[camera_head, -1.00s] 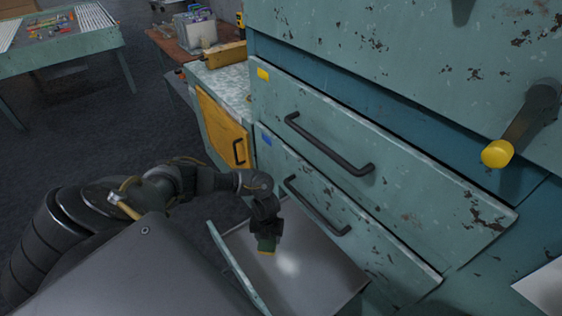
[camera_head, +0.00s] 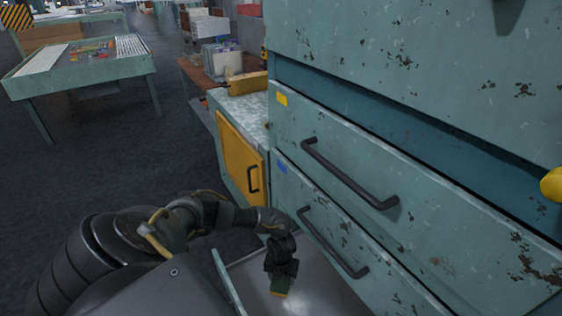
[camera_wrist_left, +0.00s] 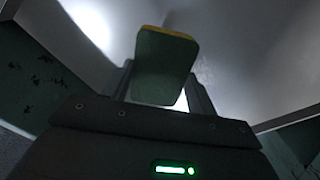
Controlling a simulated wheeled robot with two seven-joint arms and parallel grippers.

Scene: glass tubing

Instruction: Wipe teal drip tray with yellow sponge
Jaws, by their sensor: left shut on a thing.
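My left gripper (camera_head: 281,277) reaches down over the open bottom drawer-like tray of the teal cabinet. It is shut on the sponge (camera_head: 279,291), which shows a green side and a thin yellow edge. In the left wrist view the sponge (camera_wrist_left: 165,68) stands out between the two fingers. The drip tray (camera_head: 325,292) has a bare grey metal floor and a teal front wall, and a bright patch of light lies on it. The sponge is at or just above the floor; I cannot tell whether it touches. My right gripper is not in view.
The cabinet's closed drawers with dark bar handles (camera_head: 333,242) rise close at the right. A yellow door (camera_head: 240,165) is beyond the tray. A teal table (camera_head: 82,67) stands far left, with open dark floor between.

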